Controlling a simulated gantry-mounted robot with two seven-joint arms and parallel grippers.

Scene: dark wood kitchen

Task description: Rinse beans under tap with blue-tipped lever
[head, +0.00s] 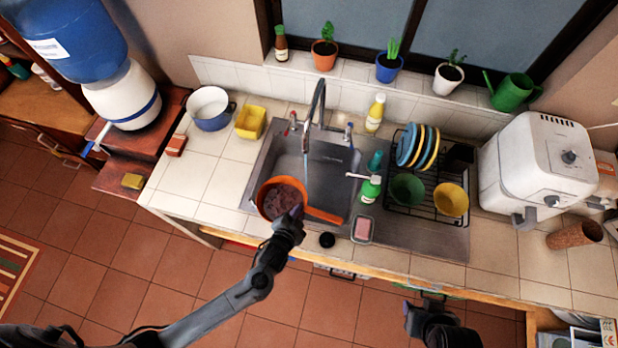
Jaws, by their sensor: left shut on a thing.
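An orange pan (271,190) holding dark reddish beans (285,197) is over the front left of the steel sink (334,178). Its orange handle (325,216) points right. My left gripper (296,212) is shut on the pan at its near right edge; the fingertips are partly hidden. The tall curved tap (318,100) stands behind the sink, with a red-tipped lever (292,122) on its left and a blue-tipped lever (348,131) on its right. A thin pale-blue streak like water hangs below the spout, behind the pan. My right gripper (427,303) is low in front of the counter, its jaws unclear.
A green soap bottle (370,190), a pink sponge dish (362,229) and a dark round stopper (327,240) are near the sink. A dish rack (428,205) with bowls and plates stands right. A blue-white pot (210,108) is left.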

